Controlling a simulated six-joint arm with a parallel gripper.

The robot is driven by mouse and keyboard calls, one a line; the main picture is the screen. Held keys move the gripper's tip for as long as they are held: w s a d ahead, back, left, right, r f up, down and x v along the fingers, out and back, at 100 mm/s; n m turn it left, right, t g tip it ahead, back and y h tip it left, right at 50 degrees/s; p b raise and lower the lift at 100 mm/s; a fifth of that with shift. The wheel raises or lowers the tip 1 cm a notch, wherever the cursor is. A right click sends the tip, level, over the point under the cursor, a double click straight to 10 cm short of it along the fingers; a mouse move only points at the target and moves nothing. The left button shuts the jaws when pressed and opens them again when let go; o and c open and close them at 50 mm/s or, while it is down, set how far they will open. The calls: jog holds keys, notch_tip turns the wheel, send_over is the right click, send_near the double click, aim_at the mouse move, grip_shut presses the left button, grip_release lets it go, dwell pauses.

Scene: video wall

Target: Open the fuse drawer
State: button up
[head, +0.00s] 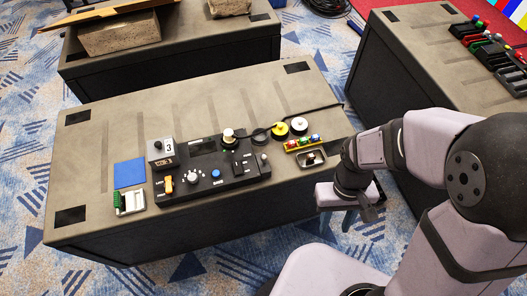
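A black control panel (211,178) with an orange switch, a white knob and a blue button lies on the grey case top. A small grey box (162,153) marked 3 stands at its back left corner. I cannot make out which part is the fuse drawer. My gripper (338,219) hangs past the right front edge of the case, to the right of the panel and apart from it. Its fingers point down and look spread, with nothing seen between them.
The case (95,140) also bears a blue square (129,173), a green-and-white piece (130,201), yellow (280,131) and white (299,125) rolls, a yellow rack (303,143) and a metal tray (312,159). Other cases stand behind and right.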

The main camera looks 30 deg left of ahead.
jog(key=w+a+f+n, duration=0.1)
jog(key=w+a+f, duration=0.1)
jog(key=a, duration=0.6)
jog(key=w+a+f+n, duration=0.2)
jog(key=a+f, duration=0.1)
jog(key=a, duration=0.5)
notch_tip(320, 180, up, 6)
jog(key=m+t+y, duration=0.2)
jog(key=m+t, duration=0.1)
jog(key=m, duration=0.3)
send_over(264, 157)
jog(key=shift+w+a+f+p, duration=0.1)
jog(key=shift+w+a+p, duration=0.15)
jog(key=shift+a+p, duration=0.1)
jog(key=m, duration=0.3)
jog(key=shift+s+d+g+h, duration=0.25)
jog(key=shift+d+g+h, duration=0.05)
jog(key=shift+d, duration=0.05)
jog(key=shift+f+p, duration=1.05)
jog(key=shift+f, duration=2.65)
grip_shut()
